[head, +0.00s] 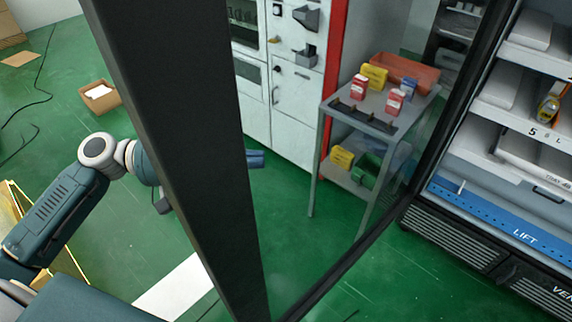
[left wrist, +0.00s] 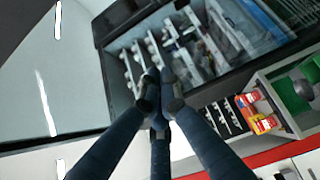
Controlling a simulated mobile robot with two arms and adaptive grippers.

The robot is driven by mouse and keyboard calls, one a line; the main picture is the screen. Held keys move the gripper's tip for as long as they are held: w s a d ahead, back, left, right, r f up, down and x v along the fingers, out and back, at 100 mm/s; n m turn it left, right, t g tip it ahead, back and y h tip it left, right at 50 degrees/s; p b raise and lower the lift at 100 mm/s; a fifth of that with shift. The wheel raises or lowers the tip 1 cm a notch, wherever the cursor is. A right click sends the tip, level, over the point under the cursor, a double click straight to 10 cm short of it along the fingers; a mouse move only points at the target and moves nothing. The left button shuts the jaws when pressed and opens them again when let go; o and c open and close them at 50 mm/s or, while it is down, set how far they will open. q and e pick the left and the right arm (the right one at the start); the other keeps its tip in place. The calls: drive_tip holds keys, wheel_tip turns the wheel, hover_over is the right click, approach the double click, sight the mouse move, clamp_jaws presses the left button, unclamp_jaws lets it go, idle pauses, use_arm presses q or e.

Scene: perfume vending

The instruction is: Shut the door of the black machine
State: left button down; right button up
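The black machine (head: 460,228) stands at the right in the head view, its shelves exposed. Its door (head: 185,150) is open; the thick black frame slants down across the picture, with glass to its right. In the left wrist view the machine's black frame and shelves (left wrist: 130,68) show beyond the fingers. My left gripper (head: 255,158) is partly hidden behind the door frame in the head view, and a blue finger shows through the glass. In the left wrist view its fingertips (left wrist: 160,98) come together with nothing between them. I cannot tell whether they touch the door. My right gripper is out of view.
A grey cart (head: 335,110) with red, yellow and blue boxes stands beyond the glass, beside a white machine (head: 290,110) with a red edge. An open cardboard box (head: 100,95) lies on the green floor at the left. Floor between door and cart is clear.

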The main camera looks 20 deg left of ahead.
sight(317, 174)
use_arm(q)
drive_tip(key=d+p, duration=0.1)
drive_tip(key=d, duration=0.3)
drive_tip(key=s+d+p, duration=0.1)
drive_tip(key=d, duration=0.2)
drive_tip(key=shift+p, duration=0.3)
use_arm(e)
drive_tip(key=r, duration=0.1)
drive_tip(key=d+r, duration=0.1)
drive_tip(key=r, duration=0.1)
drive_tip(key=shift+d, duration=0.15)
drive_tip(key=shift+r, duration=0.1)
